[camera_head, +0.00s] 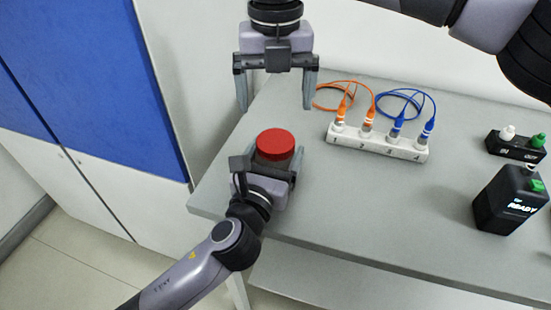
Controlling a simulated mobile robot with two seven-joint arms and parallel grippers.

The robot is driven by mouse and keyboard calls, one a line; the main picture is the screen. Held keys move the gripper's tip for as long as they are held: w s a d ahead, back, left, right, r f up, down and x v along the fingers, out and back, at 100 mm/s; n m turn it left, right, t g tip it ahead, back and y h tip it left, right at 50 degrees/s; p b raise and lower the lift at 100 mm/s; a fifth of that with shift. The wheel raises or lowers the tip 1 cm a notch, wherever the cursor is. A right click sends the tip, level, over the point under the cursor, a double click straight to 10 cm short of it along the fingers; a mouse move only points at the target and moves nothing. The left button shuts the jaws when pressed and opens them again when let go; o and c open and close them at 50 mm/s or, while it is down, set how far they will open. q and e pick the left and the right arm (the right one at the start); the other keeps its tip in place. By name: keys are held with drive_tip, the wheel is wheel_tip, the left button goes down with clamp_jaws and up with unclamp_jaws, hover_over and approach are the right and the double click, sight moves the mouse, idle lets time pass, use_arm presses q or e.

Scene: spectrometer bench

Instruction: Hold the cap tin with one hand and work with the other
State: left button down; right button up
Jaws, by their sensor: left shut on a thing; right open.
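The cap tin (275,145) has a round red lid and stands near the left end of the grey table. My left gripper (268,163) comes in from below and is shut on the tin's sides, with the lid showing above the fingers. Much of the tin's body is hidden by the gripper. My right gripper (277,100) points down above and behind the tin. It is open and empty, its two fingers apart, with a gap between them and the lid.
A white numbered block (378,146) holds two orange-cable (346,90) connectors and two blue-cable (412,97) connectors. A black box reading READY (497,203) stands at the right. Behind it is a black holder (514,147) with a white and a green cap. The table's (340,215) front middle is clear.

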sight(275, 140)
drive_tip(key=m, duration=0.8)
drive_tip(key=shift+m, duration=0.4)
drive_tip(key=shift+f, duration=4)
drive_tip(key=c, duration=1.1)
